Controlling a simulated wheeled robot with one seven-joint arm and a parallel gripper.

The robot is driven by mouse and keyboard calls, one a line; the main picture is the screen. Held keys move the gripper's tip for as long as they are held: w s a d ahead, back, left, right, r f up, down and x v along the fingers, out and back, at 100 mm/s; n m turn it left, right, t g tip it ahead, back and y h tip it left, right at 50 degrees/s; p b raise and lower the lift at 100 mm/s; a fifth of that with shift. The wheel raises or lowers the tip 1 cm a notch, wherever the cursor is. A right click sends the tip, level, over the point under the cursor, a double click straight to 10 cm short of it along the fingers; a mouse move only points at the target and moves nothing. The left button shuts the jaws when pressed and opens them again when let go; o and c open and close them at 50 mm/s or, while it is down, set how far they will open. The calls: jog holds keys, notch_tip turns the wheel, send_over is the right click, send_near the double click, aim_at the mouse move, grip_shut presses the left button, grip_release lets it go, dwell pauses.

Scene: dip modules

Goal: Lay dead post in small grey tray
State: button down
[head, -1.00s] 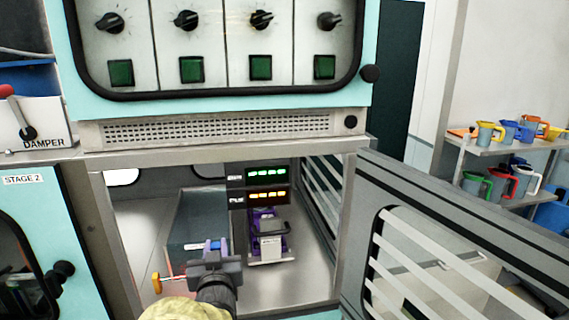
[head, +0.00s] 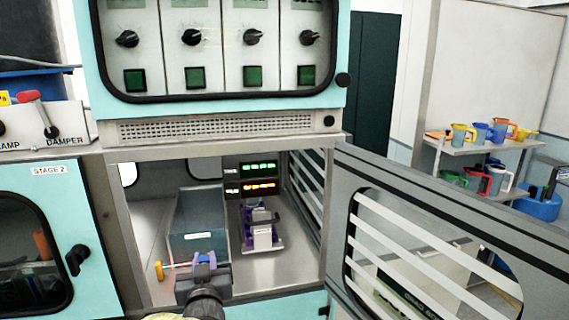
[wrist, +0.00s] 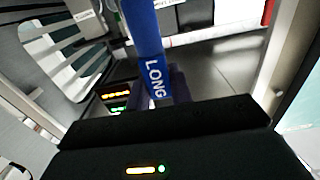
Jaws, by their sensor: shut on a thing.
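My gripper (head: 203,280) is just inside the open cabinet bay, low at its front. It is shut on a blue post (head: 204,259). In the wrist view the blue post (wrist: 153,65) carries the white word "LONG" and sticks up beyond the dark fingers (wrist: 165,125); its lower end is hidden. I cannot tell from its look whether it is dead. A grey box (head: 203,220) with a white label stands in the bay behind and left of the gripper. I cannot tell whether it is the small grey tray.
A purple rack (head: 263,230) stands deeper in the bay, under a panel with green and orange lights (head: 259,177). A yellow-ended rod (head: 158,271) shows left of the gripper. The slatted door (head: 450,240) stands open at right. Shelves of coloured jugs (head: 485,140) are beyond.

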jog(key=shift+s, duration=0.2)
jog(key=w+d+f+m+h, duration=0.1)
jog(key=w+d+f+h, duration=0.1)
jog(key=d+f, duration=1.4)
jog(key=w+d+f+m+h, duration=0.1)
jog(key=d+f+h, duration=0.1)
jog(key=d+f, duration=1.5)
notch_tip(320, 180, down, 3)
jog(key=shift+w+d+f+m+t, duration=0.1)
jog(key=shift+w+d+m+t, duration=0.1)
jog(key=shift+w+m+t, duration=0.15)
jog(key=shift+w+r, duration=0.1)
jog(key=shift+r, duration=0.1)
jog(key=s, duration=0.1)
jog(key=s+r, duration=0.1)
jog(key=s, duration=0.1)
jog(key=s+r, duration=0.1)
jog(key=shift+s+r, duration=0.1)
jog(key=shift+s, duration=0.2)
